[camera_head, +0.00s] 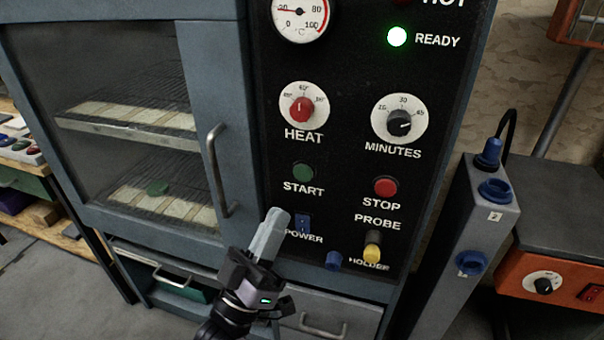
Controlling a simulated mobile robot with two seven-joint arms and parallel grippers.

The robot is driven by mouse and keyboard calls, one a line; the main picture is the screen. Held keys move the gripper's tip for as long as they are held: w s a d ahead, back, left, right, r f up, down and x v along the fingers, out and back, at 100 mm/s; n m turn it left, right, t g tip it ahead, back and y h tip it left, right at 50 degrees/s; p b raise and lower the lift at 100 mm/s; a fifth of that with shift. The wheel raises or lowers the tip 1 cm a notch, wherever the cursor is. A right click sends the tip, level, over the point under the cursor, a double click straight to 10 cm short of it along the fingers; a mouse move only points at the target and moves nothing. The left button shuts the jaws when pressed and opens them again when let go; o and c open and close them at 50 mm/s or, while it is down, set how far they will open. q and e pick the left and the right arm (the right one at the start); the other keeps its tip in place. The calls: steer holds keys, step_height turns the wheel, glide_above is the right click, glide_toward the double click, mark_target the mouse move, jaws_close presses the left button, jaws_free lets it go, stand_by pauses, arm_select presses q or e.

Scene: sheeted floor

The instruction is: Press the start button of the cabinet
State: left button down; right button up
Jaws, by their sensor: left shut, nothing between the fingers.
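The cabinet (225,49) has a window door on the left and a black control panel (347,130) on the right. The green start button (303,172) sits above the label START. The red stop button (385,187) is to its right. The green READY lamp (397,37) is lit. My left gripper (270,228) is shut and empty. In the picture its fingertips are below and left of the start button, beside the blue power switch (303,223). I cannot tell how far the fingertips are from the panel. My right gripper is not in view.
The door handle (217,170) stands out left of the panel. A yellow-tipped probe (372,245) and a blue holder (333,261) project low on the panel. A grey post with blue sockets (472,262) and an orange unit (560,285) stand at right.

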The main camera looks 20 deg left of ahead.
mark_target(303, 173)
arm_select(q)
steer(key=w+b, duration=0.3)
steer(key=w, duration=0.5)
steer(key=shift+w+d, duration=0.15)
stand_by(1.0)
stand_by(0.9)
steer(key=shift+w, duration=0.4)
